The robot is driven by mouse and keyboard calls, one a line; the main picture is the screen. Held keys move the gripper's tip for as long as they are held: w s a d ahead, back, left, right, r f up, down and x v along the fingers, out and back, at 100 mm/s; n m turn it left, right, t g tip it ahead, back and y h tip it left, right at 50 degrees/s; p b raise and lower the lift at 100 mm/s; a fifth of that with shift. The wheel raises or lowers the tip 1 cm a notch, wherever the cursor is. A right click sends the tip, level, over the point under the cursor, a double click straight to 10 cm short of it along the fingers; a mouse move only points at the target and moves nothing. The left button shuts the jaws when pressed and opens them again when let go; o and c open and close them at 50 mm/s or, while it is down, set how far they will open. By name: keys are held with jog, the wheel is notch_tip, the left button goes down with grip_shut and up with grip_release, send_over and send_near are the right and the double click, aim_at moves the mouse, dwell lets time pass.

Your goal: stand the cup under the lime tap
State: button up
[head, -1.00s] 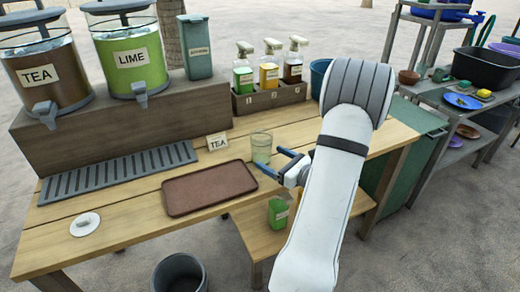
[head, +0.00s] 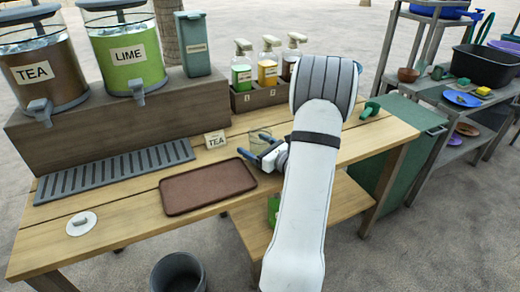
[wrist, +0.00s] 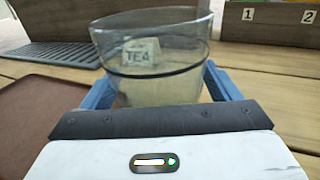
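The clear cup (head: 260,139) stands on the wooden table, right of the brown tray. In the wrist view the cup (wrist: 150,60) is between the two blue fingers of my gripper (wrist: 158,88). The fingers are spread on either side of it; any contact is hard to see. My gripper also shows in the head view (head: 268,157), partly covering the cup. The lime dispenser (head: 128,52), full of green liquid, stands on the raised shelf at the back left. Its grey tap (head: 137,91) hangs above the slatted drip grate (head: 115,170).
The tea dispenser (head: 42,72) is left of the lime one. A small TEA sign (head: 215,139) stands behind the cup. The brown tray (head: 207,187) lies left of my gripper, and a white disc (head: 81,223) at the front left. A bottle rack (head: 265,95) is behind.

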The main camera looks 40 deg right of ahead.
jog(key=c, duration=1.1)
